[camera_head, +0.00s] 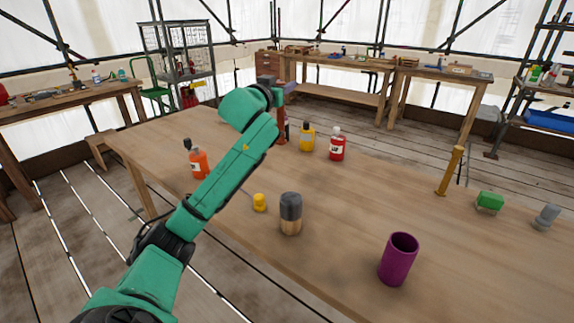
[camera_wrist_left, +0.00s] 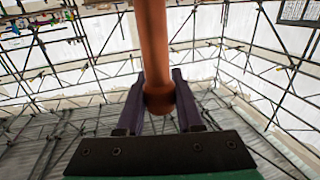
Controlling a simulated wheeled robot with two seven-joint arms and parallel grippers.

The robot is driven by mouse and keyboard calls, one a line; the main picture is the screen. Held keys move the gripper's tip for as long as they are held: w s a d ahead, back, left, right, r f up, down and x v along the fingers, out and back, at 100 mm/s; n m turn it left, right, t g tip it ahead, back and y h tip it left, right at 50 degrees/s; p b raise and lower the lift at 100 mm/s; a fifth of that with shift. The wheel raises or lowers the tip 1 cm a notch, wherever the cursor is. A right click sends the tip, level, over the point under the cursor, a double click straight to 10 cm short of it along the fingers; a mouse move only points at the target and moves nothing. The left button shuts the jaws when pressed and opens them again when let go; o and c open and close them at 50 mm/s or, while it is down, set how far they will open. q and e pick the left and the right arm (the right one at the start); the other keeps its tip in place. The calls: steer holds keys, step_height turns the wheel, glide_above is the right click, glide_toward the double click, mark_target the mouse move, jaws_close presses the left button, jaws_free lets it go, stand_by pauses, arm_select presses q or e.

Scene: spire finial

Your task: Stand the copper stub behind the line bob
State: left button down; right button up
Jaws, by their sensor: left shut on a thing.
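The copper stub (camera_wrist_left: 155,45) is a reddish-brown rod held between the two dark fingers of my left gripper (camera_wrist_left: 161,103) in the wrist view. In the head view the stub (camera_head: 281,128) hangs roughly upright at the end of my left arm, beyond the teal forearm. Its lower end is close to the far part of the table; I cannot tell if it touches. I cannot surely tell which piece is the line bob; a black-topped, wood-coloured piece (camera_head: 290,213) stands nearer on the table. My right gripper is not in view.
The wooden table (camera_head: 330,200) also bears an orange bottle (camera_head: 199,163), yellow bottle (camera_head: 307,138), red bottle (camera_head: 337,147), yellow-handled tool (camera_head: 259,202), purple cup (camera_head: 398,259), tan post (camera_head: 450,172), green block (camera_head: 490,202) and grey piece (camera_head: 547,216). The table's middle is clear.

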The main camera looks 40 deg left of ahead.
mark_target(279, 112)
arm_select(q)
steer(key=f, duration=0.4)
steer(key=s+f+b, duration=0.1)
steer(key=f, duration=0.1)
steer(key=shift+d, duration=0.15)
step_height(279, 112, down, 11)
steer(key=b, duration=0.1)
steer(key=shift+w, duration=0.25)
steer(key=c, duration=0.6)
jaws_free()
steer(key=shift+o, duration=0.2)
steer(key=shift+r, duration=0.1)
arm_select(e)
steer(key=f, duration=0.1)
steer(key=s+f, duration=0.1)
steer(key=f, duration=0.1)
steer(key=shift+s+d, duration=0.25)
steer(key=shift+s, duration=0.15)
arm_select(q)
steer(key=shift+s, duration=0.1)
steer(key=b+v, duration=0.1)
steer(key=v, duration=1.1)
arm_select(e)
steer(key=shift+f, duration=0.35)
